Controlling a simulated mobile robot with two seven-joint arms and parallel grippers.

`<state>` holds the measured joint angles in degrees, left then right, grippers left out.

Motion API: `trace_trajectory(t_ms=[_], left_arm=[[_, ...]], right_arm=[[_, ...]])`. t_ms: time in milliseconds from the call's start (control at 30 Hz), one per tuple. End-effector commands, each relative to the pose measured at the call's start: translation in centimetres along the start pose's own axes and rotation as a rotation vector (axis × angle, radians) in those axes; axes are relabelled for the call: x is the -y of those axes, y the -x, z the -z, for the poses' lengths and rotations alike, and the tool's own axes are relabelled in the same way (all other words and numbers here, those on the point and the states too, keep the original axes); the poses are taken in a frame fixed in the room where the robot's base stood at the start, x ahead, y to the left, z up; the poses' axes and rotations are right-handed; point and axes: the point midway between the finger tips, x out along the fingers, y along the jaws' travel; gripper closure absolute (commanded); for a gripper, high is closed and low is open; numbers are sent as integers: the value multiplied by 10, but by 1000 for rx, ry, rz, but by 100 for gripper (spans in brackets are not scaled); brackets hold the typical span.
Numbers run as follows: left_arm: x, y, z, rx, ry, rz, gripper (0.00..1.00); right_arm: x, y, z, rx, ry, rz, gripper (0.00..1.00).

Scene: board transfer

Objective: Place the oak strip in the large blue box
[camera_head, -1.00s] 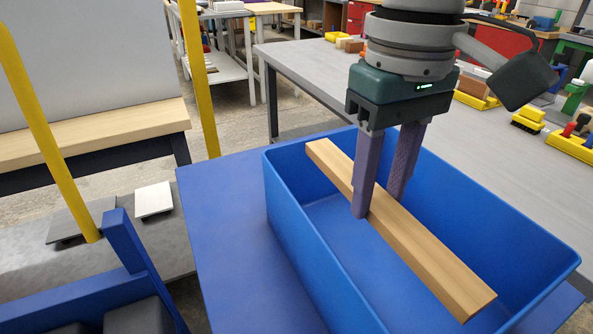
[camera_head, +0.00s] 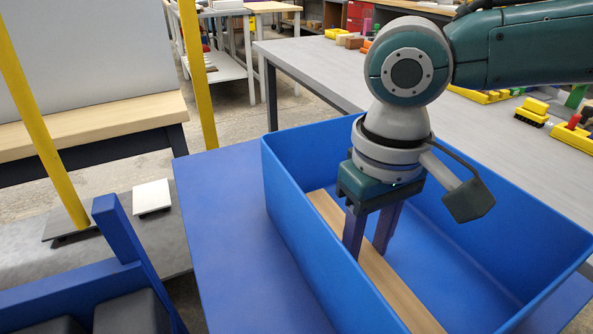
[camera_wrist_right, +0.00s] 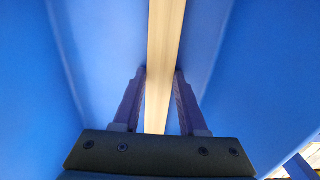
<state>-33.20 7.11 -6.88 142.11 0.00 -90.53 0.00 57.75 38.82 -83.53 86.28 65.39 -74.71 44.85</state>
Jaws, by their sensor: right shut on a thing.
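The oak strip (camera_head: 385,279) is a long, pale wooden bar. It lies lengthwise inside the large blue box (camera_head: 470,207), low down between its walls. My right gripper (camera_head: 366,250) reaches down into the box and is shut on the strip near its middle. In the right wrist view the strip (camera_wrist_right: 164,45) runs between the two purple fingers (camera_wrist_right: 158,95). I cannot tell whether the strip touches the box floor. Its near end is partly hidden by the near box wall. My left gripper is not in view.
The box stands on a blue surface (camera_head: 235,235). A grey table (camera_head: 480,130) with yellow trays and small parts lies behind and to the right. A yellow post (camera_head: 200,90) and a blue frame (camera_head: 125,235) stand at the left.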

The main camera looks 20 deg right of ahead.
Motion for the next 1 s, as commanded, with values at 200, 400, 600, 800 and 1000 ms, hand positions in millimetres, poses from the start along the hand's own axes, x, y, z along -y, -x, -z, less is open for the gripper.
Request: trace_trajectory(t_ms=[200,400,600,800,1000], left_arm=[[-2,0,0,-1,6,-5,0],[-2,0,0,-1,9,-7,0],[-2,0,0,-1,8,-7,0],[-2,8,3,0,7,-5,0],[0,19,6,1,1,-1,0]], right_arm=[[0,-3,0,0,0,0,45],[0,-2,0,0,0,0,28],[0,-1,0,0,0,0,28],[0,24,0,-1,-1,1,28],[0,71,0,-2,0,1,28]])
